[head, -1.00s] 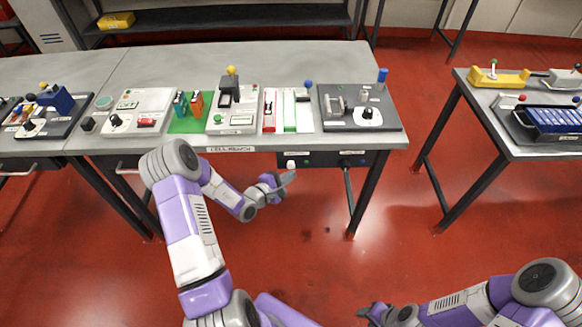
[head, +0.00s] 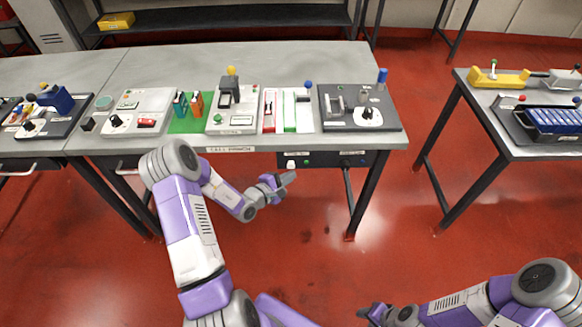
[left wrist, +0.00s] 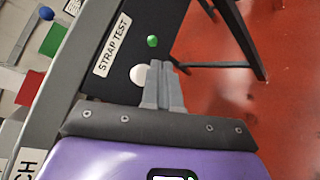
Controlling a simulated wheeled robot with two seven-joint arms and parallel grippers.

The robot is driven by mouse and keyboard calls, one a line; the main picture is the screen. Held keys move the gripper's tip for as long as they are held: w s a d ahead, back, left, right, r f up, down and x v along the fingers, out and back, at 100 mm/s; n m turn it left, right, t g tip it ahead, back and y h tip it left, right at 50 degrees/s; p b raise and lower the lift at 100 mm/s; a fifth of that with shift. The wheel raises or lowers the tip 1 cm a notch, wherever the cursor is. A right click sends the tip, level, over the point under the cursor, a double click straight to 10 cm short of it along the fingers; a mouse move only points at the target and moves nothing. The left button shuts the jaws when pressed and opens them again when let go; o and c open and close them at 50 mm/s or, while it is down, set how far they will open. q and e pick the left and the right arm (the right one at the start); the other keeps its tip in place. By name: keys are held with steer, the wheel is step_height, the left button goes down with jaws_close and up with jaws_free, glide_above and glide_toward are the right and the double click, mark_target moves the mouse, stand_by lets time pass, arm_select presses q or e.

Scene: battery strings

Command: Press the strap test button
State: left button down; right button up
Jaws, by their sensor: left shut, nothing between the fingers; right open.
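The strap test button is a round white knob (left wrist: 137,74) on a dark panel under the bench edge, beside the "STRAP TEST" label (left wrist: 112,45). It also shows small in the head view (head: 291,163). A green lamp (left wrist: 152,41) sits beyond it on the panel. My left gripper (left wrist: 160,66) is shut and empty. Its tips overlap the button's right edge in the wrist view, and I cannot tell if they touch it. In the head view the left gripper (head: 290,178) is just below the button. My right gripper (head: 366,311) is low, far from the panel, and open.
The bench (head: 300,60) carries several devices, including a dark board with a white dial (head: 367,115) above the panel. A bench leg (head: 366,195) stands right of the left gripper. A second table (head: 500,130) is at the right. Red floor lies open between.

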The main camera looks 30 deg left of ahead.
stand_by(0.8)
arm_select(q)
steer(key=shift+w+a, duration=0.2)
steer(key=shift+w, duration=0.15)
steer(key=shift+w+a, duration=0.35)
steer(key=shift+w, duration=0.15)
stand_by(1.0)
steer(key=shift+s+d, duration=0.55)
steer(key=shift+s, duration=0.3)
steer(key=shift+s+d, duration=0.45)
steer(key=shift+s, duration=0.25)
steer(key=shift+s+d, duration=0.4)
steer(key=shift+s, duration=0.35)
steer(key=shift+s+d, duration=0.45)
steer(key=shift+s, duration=0.25)
